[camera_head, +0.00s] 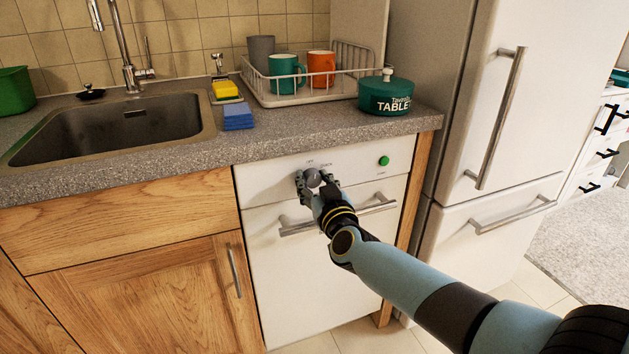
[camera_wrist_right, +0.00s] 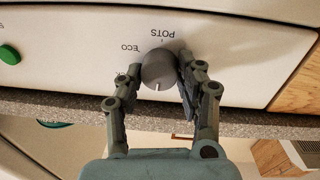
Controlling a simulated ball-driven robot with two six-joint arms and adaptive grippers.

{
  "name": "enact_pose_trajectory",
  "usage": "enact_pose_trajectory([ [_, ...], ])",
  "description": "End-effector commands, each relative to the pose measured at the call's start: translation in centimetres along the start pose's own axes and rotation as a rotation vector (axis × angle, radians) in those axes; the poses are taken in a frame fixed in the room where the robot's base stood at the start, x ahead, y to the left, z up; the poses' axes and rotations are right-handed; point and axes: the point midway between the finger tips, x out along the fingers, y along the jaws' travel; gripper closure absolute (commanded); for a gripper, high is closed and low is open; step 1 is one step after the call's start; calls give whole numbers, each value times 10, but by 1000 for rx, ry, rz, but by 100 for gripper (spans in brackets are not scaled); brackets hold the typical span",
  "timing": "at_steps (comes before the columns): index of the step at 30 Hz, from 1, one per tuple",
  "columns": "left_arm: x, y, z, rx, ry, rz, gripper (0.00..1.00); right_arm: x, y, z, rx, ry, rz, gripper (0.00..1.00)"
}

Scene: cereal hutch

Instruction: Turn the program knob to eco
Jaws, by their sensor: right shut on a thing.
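The grey round program knob (camera_head: 312,177) sits on the white dishwasher's control panel (camera_head: 262,180). My right gripper (camera_head: 314,183) is at the panel, with its fingers on both sides of the knob and shut on it. The right wrist view, which is upside down, also shows the knob (camera_wrist_right: 158,68) between the fingers (camera_wrist_right: 157,72). The knob's white mark points down in that picture, toward the countertop edge. The ECO label (camera_wrist_right: 130,49) lies to the knob's left there, and the POTS label (camera_wrist_right: 168,36) above it. My left gripper is out of view.
A green button (camera_head: 384,161) is right of the knob. The dishwasher's bar handle (camera_head: 378,208) runs just below my right gripper. The countertop (camera_head: 290,136) overhangs above, with a dish rack, a green tablet tub (camera_head: 386,97) and a sink. A fridge (camera_head: 540,90) stands to the right.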

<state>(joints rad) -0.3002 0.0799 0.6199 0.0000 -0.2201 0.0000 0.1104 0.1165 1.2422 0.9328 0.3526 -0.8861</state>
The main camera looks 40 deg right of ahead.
Motion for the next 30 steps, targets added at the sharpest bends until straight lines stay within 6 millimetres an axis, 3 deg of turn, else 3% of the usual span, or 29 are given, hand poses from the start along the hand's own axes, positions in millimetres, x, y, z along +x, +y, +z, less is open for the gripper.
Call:
enact_pose_trajectory([
  [15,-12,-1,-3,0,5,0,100,0,1,0,444,-27,-6,95],
  [30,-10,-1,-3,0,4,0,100,0,3,2,918,-53,-10,95],
])
